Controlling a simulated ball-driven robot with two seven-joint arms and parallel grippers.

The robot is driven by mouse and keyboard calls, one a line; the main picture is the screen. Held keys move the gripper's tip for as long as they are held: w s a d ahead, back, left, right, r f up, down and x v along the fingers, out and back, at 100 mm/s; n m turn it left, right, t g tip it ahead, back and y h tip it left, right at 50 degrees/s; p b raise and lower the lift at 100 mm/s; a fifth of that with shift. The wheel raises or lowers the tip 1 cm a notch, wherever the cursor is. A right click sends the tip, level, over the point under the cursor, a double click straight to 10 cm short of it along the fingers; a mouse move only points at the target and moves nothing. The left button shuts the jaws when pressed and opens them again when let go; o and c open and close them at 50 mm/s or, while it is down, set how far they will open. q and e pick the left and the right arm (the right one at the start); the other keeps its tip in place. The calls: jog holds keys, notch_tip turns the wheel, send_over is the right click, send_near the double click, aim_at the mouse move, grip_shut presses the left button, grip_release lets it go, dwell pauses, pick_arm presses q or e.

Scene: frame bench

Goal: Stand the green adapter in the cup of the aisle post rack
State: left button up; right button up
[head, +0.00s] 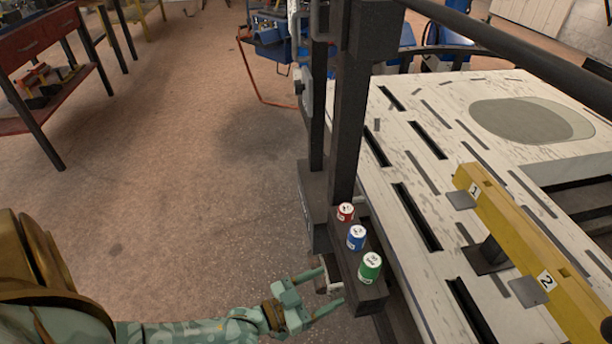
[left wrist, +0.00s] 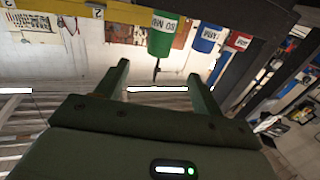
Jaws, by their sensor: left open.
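The green adapter (head: 370,267), a short cylinder with a white labelled top, stands upright at the near end of a row on a dark ledge (head: 372,295) by the dark post. It also shows in the left wrist view, upside down (left wrist: 162,38). My left gripper (head: 332,287) is open and points at the ledge from the left, just left of and below the green adapter, apart from it. In the left wrist view the gap between its fingers (left wrist: 158,75) holds no adapter. A small pale part shows near the fingertips; I cannot tell whether it is the cup. My right gripper is out of view.
A blue adapter (head: 356,237) and a red adapter (head: 345,212) stand behind the green one. The dark upright post (head: 347,130) rises behind them. A pale slotted bench (head: 440,130) with a yellow beam (head: 520,250) lies to the right. Open floor is left.

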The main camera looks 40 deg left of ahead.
pick_arm(q)
jog(key=v, duration=0.3)
dwell(0.5)
